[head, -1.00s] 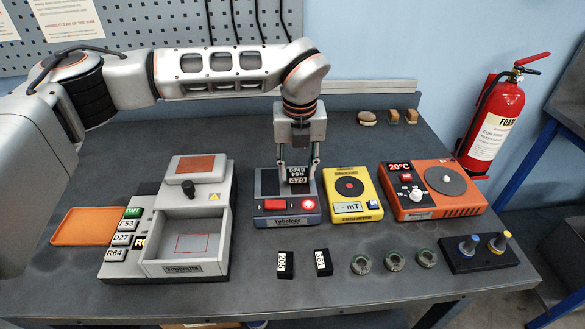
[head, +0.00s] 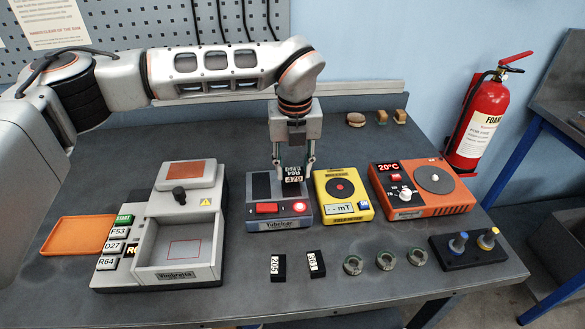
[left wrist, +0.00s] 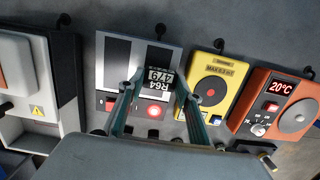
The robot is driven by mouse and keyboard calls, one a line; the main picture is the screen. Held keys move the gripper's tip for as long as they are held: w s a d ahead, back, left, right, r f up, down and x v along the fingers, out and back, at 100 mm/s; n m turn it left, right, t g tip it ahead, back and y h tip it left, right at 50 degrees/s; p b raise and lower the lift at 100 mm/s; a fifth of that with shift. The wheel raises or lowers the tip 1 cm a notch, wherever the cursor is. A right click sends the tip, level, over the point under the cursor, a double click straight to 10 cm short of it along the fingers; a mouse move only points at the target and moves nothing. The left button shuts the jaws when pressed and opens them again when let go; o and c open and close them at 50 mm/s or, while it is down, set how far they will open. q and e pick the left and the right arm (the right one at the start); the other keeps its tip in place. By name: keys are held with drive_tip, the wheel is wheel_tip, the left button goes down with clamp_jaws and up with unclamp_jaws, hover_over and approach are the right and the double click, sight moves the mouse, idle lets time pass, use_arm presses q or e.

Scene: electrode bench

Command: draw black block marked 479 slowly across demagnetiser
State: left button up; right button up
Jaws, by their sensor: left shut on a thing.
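The black block marked 479 (head: 293,178) is between the fingers of my left gripper (head: 294,170), which is shut on it. The grey-blue device with two dark strips, a red switch and a lit red button, apparently the demagnetiser (head: 276,218), is under the gripper. It also shows in the left wrist view (left wrist: 138,60). The block is at the device's right dark strip, leaving the left strip clear. I cannot tell whether it touches the surface. My right gripper is out of view.
A yellow mT meter (head: 343,207) stands close right of the device, then an orange 20°C unit (head: 425,207). A grey open-tray machine (head: 135,262) is at left. Two black blocks (head: 278,267) (head: 316,264) and several rings (head: 353,265) lie in front.

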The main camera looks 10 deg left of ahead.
use_arm(q)
drive_tip(key=shift+w+d+r+p, duration=0.15)
drive_tip(key=shift+r+p, duration=0.3)
drive_tip(key=shift+r, duration=0.45)
drive_tip(key=shift+s+d+r+p, duration=0.1)
drive_tip(key=shift+d+r+p, duration=0.25)
drive_tip(key=shift+r, duration=0.5)
drive_tip(key=shift+a+r, duration=0.1)
drive_tip(key=shift+r, duration=0.05)
drive_tip(key=shift+r+p, duration=1.15)
drive_tip(key=shift+r, duration=0.95)
